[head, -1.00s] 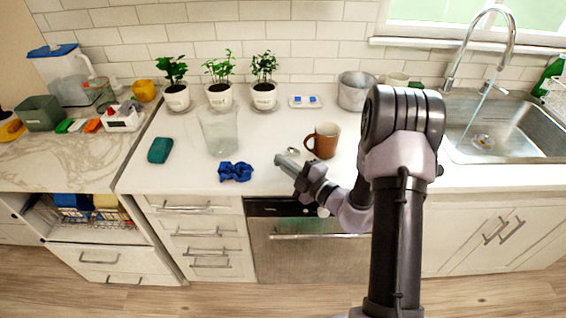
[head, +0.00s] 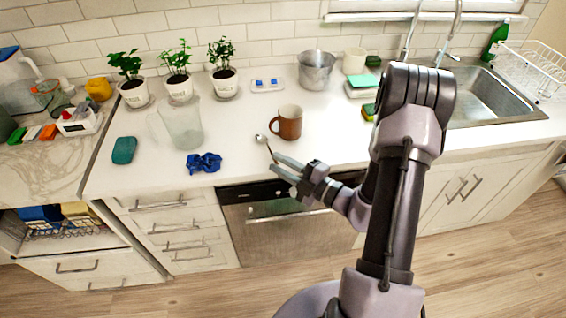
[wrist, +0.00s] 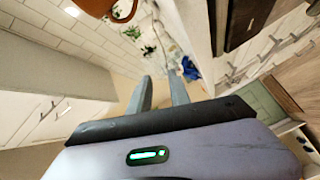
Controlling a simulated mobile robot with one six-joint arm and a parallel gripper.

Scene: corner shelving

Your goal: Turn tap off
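The chrome tap (head: 457,28) stands behind the sink (head: 483,97) at the upper right of the head view. The top of its arch is cut off by the frame edge, and my arm hides part of the sink. I cannot tell from this view whether water runs. My gripper (head: 273,165) is over the front edge of the counter, well left of the tap and close to a spoon. Its two fingers are apart and empty, as the wrist view (wrist: 162,90) also shows. The tap is not seen in the wrist view.
A brown mug (head: 287,122), spoon (head: 263,141), blue cloth (head: 204,162) and clear pitcher (head: 183,124) are on the counter. A metal pot (head: 316,70) and sponge (head: 369,111) lie towards the sink. A white dish rack (head: 528,68) stands at right. Open floor lies in front.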

